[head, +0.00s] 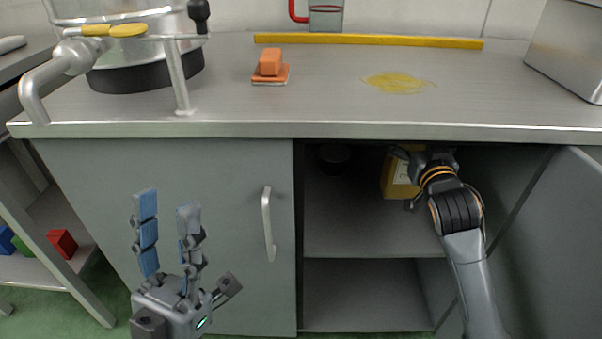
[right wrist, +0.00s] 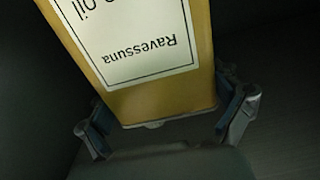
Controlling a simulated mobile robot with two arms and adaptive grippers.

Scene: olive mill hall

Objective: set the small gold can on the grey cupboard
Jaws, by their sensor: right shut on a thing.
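The small gold can (head: 393,182) is inside the open right half of the grey cupboard (head: 165,180), above its inner shelf. My right gripper (head: 408,172) reaches in and is shut on it, covering part of it. In the right wrist view the can (right wrist: 190,98) shows a white label reading "Ravessuna" and "oil", with a finger on each side. I cannot tell whether the can touches the shelf. My left gripper (head: 167,208) is open and empty in front of the closed left door.
The steel top carries an orange sponge (head: 270,65), a yellow oily spill (head: 397,82), a yellow bar (head: 365,41), a metal vessel (head: 145,58) and a steel box (head: 575,50). A dark round thing (head: 333,158) sits inside. The right door (head: 560,235) stands open.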

